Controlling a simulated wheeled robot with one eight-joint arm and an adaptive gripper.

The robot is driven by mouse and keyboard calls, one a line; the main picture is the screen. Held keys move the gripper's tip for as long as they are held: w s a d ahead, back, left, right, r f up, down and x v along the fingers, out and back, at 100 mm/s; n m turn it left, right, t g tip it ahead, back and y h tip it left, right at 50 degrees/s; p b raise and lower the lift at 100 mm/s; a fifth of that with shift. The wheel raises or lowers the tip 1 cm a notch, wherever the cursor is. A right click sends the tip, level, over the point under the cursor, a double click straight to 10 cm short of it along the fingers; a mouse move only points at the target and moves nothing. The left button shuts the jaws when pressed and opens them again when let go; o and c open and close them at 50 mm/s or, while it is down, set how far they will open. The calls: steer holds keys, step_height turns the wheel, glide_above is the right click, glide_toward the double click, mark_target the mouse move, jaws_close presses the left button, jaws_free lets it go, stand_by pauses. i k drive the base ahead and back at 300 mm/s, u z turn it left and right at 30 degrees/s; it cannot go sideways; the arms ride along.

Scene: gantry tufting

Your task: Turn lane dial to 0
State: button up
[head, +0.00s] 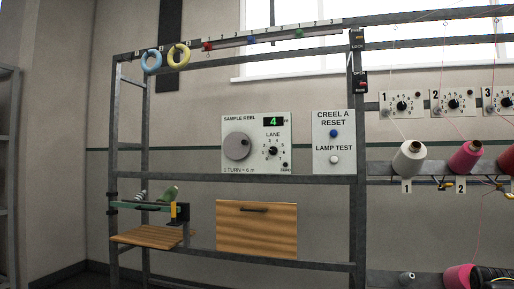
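The lane dial (273,151) is a small black knob under the word LANE on the white sample reel panel (254,119). Small numbers ring it, too small to read surely, and I cannot tell where its pointer stands. A green digit display (273,121) above it reads 4. A large grey reel knob (237,147) is to its left, and a small dark button (285,165) marked ZERO is below right. My gripper is not seen in the head view, and nothing touches the dial.
The panel hangs on a grey metal frame (320,180). To its right is a reset and lamp test panel (334,147) with blue and white buttons. A wooden drawer front (257,240) is below. Yarn cones (408,160) and numbered dials (402,105) stand further right.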

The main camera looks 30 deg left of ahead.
mark_target(273, 150)
steer(key=i, duration=0.15)
steer(key=u, duration=2.4)
steer(key=i, duration=0.4)
steer(key=z, duration=0.25)
